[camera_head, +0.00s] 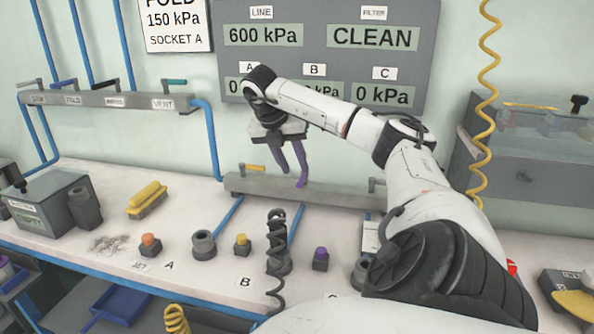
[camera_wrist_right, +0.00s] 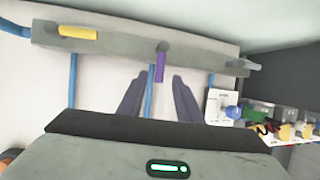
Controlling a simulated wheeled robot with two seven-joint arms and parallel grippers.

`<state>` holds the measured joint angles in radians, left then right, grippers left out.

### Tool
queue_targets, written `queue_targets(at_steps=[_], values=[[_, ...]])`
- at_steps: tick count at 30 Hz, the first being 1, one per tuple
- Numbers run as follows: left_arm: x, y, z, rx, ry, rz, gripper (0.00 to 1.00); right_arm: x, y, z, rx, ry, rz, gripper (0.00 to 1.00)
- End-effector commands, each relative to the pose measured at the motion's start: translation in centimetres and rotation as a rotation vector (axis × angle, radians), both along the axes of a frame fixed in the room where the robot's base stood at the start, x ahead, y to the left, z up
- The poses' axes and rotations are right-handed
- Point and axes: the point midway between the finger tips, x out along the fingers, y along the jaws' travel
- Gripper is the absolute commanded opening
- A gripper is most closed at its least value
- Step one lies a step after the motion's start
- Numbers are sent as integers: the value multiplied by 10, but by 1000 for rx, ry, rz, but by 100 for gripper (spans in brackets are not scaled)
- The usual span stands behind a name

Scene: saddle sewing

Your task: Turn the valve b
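Valve b shows in the right wrist view as a purple lever (camera_wrist_right: 159,66) on a grey manifold bar (camera_wrist_right: 115,37). The lever sticks out from the bar, crosswise to it, while the yellow lever (camera_wrist_right: 78,33) lies along it. My right gripper (camera_wrist_right: 162,82) is open; its two dark fingers point at the bar, with the purple lever ahead, between their lines. They look apart from it. In the head view the right gripper (camera_head: 292,178) hangs over the same bar (camera_head: 330,193), and the purple lever is hard to tell from the fingers there. My left gripper is not in view.
The bench has several sockets and coloured knobs, including an orange (camera_head: 151,243) and a purple one (camera_head: 320,258). A black coiled hose (camera_head: 276,255) stands before the bar. A yellow coil hose (camera_head: 487,100) hangs at right. A display panel (camera_head: 318,60) is behind my arm.

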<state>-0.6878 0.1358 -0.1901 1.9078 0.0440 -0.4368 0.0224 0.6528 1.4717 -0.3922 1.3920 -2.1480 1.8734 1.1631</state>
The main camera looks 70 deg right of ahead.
Motion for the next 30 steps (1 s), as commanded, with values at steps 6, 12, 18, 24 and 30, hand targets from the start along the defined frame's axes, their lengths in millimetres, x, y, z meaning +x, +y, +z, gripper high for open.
queue_targets(at_steps=[6,12,18,24,30], values=[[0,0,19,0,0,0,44,6,17,43,2,-4,1,32],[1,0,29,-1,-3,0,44,8,23,55,0,-1,-1,32],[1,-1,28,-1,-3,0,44,8,24,54,0,1,0,32],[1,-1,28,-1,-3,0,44,8,24,54,0,0,0,32],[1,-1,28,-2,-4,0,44,8,24,54,0,0,0,32]])
